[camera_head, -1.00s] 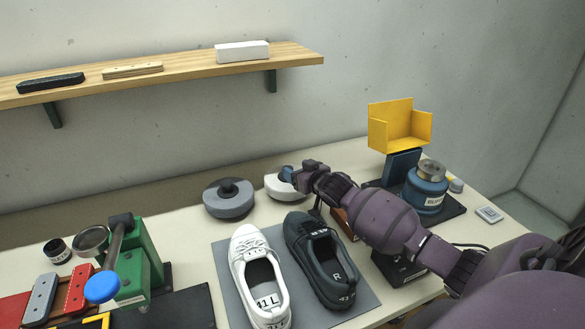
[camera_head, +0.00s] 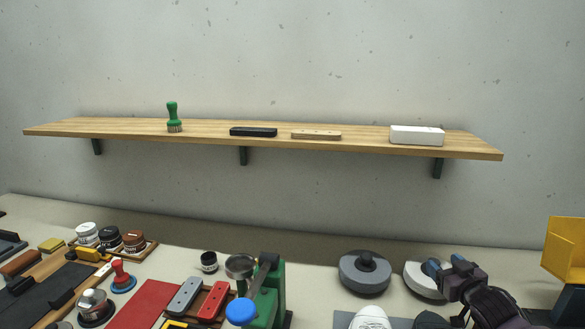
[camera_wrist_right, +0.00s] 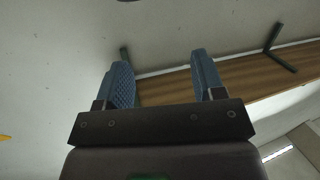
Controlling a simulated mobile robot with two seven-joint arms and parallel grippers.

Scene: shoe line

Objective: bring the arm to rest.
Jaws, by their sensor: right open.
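My right gripper (camera_head: 436,268) shows at the lower right of the head view, over the white-based round piece (camera_head: 415,283) on the table. In the right wrist view its two blue fingers (camera_wrist_right: 165,80) stand apart with nothing between them; the grey wall and the underside of the shelf lie beyond. My left gripper is in neither view.
A wooden shelf (camera_head: 300,143) on the wall carries a green brush (camera_head: 172,115), a black bar, a wooden bar and a white block (camera_head: 416,135). Below stand a grey round piece (camera_head: 364,273), a green press (camera_head: 268,295), jars, and a yellow holder (camera_head: 566,250).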

